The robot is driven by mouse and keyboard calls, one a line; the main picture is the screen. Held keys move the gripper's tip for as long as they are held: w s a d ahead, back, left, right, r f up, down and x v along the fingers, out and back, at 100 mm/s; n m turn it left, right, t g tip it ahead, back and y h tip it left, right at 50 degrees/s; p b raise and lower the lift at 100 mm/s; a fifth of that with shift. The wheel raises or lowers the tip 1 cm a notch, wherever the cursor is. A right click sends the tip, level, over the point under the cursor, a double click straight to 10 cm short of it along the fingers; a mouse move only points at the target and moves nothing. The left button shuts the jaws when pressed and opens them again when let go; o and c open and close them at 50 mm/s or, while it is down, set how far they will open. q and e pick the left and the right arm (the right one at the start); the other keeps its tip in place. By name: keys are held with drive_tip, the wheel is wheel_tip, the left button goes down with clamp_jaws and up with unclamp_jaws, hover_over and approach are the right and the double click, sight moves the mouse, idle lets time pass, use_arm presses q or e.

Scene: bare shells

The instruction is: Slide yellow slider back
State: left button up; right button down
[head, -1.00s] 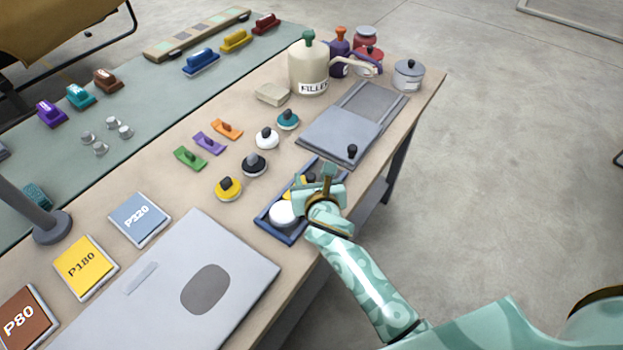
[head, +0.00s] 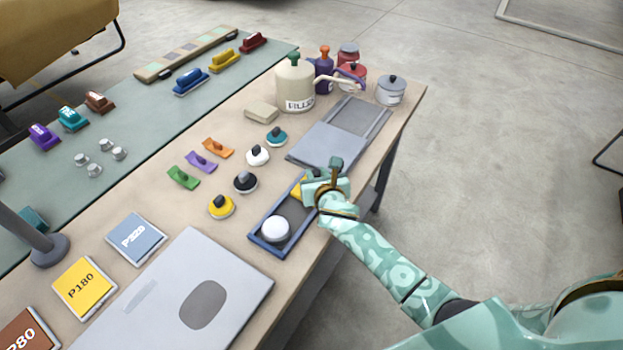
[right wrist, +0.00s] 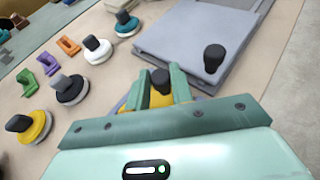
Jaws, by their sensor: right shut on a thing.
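The yellow slider (head: 297,189) sits in a narrow blue-rimmed tray (head: 291,213) at the table's front edge, towards its far end. It is mostly hidden by my right gripper (head: 314,181). In the right wrist view the gripper's fingers (right wrist: 162,82) are shut around the slider's black knob, with the yellow body (right wrist: 160,101) showing between them. A white round block (head: 275,229) sits in the tray's near half, apart from the slider. My left gripper is not in view.
A grey sliding panel (head: 328,146) with a black knob (right wrist: 214,57) lies just beyond the tray. Several knobbed discs, such as the yellow one (head: 221,207), stand left of the tray. A large grey plate (head: 225,262) lies nearer. The tray floor between block and slider is bare.

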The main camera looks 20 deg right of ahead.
drive_tip(key=shift+w+d, duration=0.1)
drive_tip(key=shift+d, duration=0.1)
drive_tip(key=c, duration=1.3)
unclamp_jaws()
drive_tip(key=shift+o, duration=0.5)
drive_tip(key=shift+d, duration=0.1)
drive_tip(key=shift+s+a+r, duration=0.2)
drive_tip(key=shift+s, duration=0.25)
drive_tip(key=p+v, duration=0.4)
drive_tip(key=v, duration=1.1)
drive_tip(key=shift+p, duration=0.35)
drive_tip(key=shift+s, duration=0.1)
